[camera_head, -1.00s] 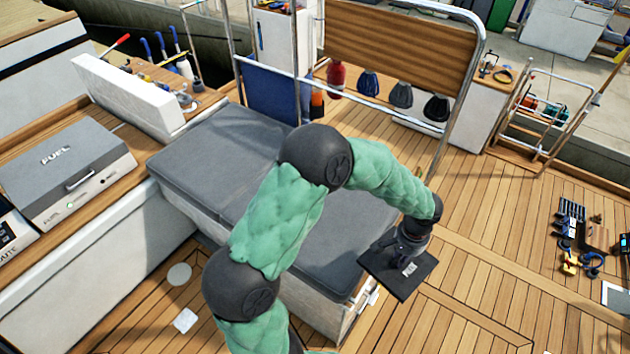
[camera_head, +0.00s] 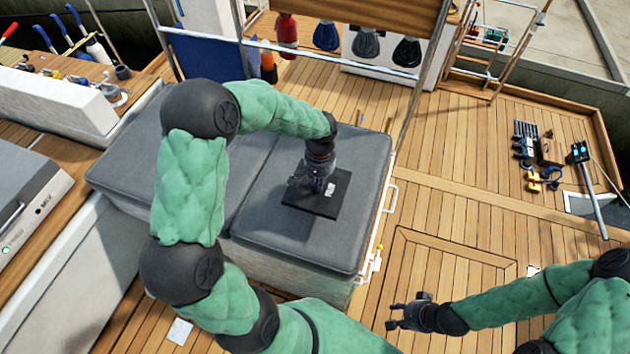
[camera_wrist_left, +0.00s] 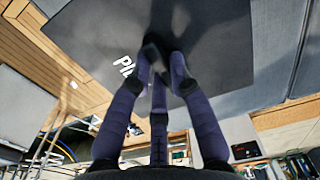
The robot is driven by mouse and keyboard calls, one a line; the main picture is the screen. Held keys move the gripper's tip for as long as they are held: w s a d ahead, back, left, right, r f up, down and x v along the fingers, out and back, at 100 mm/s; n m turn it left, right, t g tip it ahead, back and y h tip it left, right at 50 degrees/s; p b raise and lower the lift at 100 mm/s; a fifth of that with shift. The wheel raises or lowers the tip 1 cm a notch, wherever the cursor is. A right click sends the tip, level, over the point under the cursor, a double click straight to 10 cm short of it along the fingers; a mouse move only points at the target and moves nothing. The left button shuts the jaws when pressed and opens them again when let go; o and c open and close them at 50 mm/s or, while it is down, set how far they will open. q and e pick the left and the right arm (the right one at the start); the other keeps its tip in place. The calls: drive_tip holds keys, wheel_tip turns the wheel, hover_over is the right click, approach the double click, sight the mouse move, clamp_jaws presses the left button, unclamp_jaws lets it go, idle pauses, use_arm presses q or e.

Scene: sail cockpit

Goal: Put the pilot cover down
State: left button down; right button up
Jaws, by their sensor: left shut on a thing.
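The pilot cover (camera_head: 328,200) is a flat dark square panel with white lettering. It is over the right part of the grey cushioned bench (camera_head: 290,245) in the head view; I cannot tell whether it touches the cushion. My left gripper (camera_head: 324,188) is shut on the middle of the cover from above. In the left wrist view the cover (camera_wrist_left: 215,40) fills the upper part, with the fingers closed at a dark grip on its face. My right gripper (camera_head: 391,317) is empty, low at the front, with its fingers apart.
A metal rail (camera_head: 388,200) runs along the bench's right edge. Tools (camera_head: 530,160) lie on the wooden deck at the right. A grey box (camera_head: 30,195) stands at the left. The bench's left cushion is bare.

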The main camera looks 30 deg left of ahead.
use_arm(q)
drive_tip(key=w+a+f, duration=0.1)
drive_tip(key=f, duration=0.1)
drive_tip(key=w+a+f+b, duration=0.1)
drive_tip(key=w+a+f, duration=0.1)
drive_tip(key=w+a+f+b, duration=0.1)
drive_tip(key=w+f, duration=0.1)
drive_tip(key=shift+a+f, duration=0.4)
drive_tip(key=shift+w+a+f+b, duration=0.1)
drive_tip(key=shift+f+b, duration=0.65)
drive_tip(key=shift+f, duration=0.85)
drive_tip(key=shift+f, duration=0.1)
drive_tip(key=c, duration=1.6)
unclamp_jaws()
drive_tip(key=shift+f, duration=0.1)
drive_tip(key=o, duration=0.5)
drive_tip(key=shift+c, duration=0.2)
wheel_tip(320, 180, up, 12)
drive_tip(key=p, duration=0.3)
drive_tip(key=shift+r+p, duration=0.25)
drive_tip(key=shift+p, duration=0.1)
